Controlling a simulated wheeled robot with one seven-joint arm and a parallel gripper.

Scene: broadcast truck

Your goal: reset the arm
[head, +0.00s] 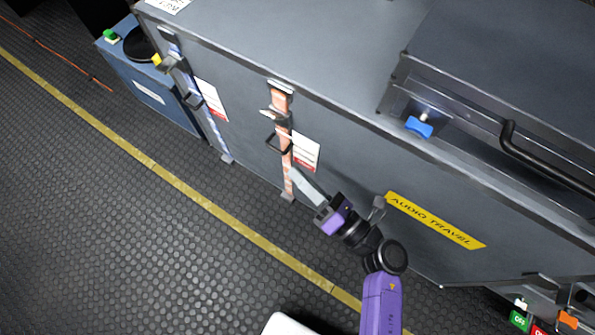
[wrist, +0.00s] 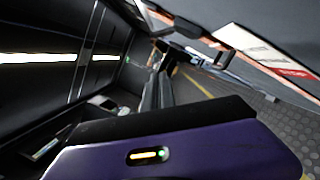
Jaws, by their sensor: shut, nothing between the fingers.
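My purple and black arm (head: 381,300) reaches up from the bottom of the head view toward the front face of a large grey case. My gripper (head: 293,172) is at its end, shut and empty, close in front of the lower part of an orange strap (head: 281,104). I cannot tell whether its tip touches the strap. In the wrist view my gripper (wrist: 160,75) points away along the case side, above the purple wrist housing.
The grey case (head: 345,200) carries a yellow "AUDIO TRAVEL" label (head: 436,220), a blue strap (head: 197,100) and a blue latch (head: 419,127). A blue box (head: 150,85) stands at upper left. Green and orange switches (head: 519,319) sit at lower right. Open rubber floor (head: 110,220) lies left.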

